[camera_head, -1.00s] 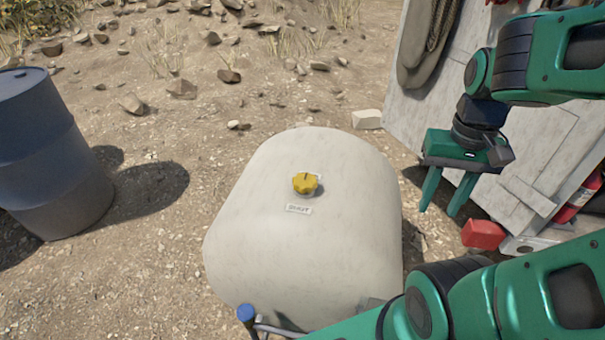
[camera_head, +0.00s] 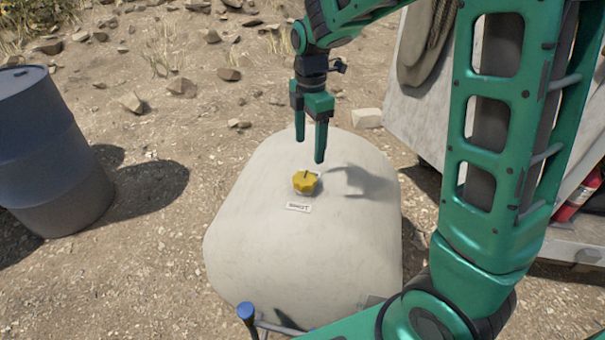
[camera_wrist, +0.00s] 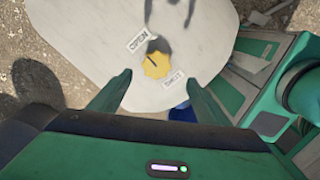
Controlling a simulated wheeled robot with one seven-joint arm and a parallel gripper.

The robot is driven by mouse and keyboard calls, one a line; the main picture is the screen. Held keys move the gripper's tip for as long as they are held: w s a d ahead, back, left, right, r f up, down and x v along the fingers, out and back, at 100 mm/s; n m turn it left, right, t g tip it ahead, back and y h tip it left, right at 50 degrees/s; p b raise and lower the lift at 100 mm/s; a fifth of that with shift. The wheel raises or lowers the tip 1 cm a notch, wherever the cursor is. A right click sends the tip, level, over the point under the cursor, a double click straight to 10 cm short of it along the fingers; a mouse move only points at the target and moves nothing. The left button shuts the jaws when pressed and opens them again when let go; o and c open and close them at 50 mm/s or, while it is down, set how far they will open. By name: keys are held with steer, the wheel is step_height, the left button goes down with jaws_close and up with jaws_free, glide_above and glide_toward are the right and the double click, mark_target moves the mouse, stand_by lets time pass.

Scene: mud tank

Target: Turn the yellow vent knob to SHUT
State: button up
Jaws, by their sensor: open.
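The yellow vent knob (camera_head: 305,182) sits on top of the pale tank (camera_head: 240,250). It has a lobed rim and a dark pointer line. A white label (camera_head: 298,207) lies on its near side in the head view. In the wrist view the knob (camera_wrist: 156,64) lies between an OPEN label (camera_wrist: 137,41) and a second label (camera_wrist: 173,78), too small to read surely. The knob's dark line points toward the OPEN label. My gripper (camera_head: 310,148) is open and empty, pointing down above the tank, apart from the knob. Its fingers show on both sides in the wrist view (camera_wrist: 160,88).
A dark blue drum (camera_head: 45,150) stands at the left. A blue-capped handle (camera_head: 246,312) is at the tank's near edge. A pale panel (camera_head: 420,110) and a red cylinder (camera_head: 572,200) are at the right. Stones lie on the ground behind.

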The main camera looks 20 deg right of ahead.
mark_target(305, 178)
steer(key=shift+n, duration=0.4)
steer(key=f, duration=0.7)
steer(key=a+f, duration=0.1)
steer(key=f, duration=0.3)
steer(key=shift+w, duration=0.35)
steer(key=shift+c, duration=0.3)
steer(key=c, duration=1)
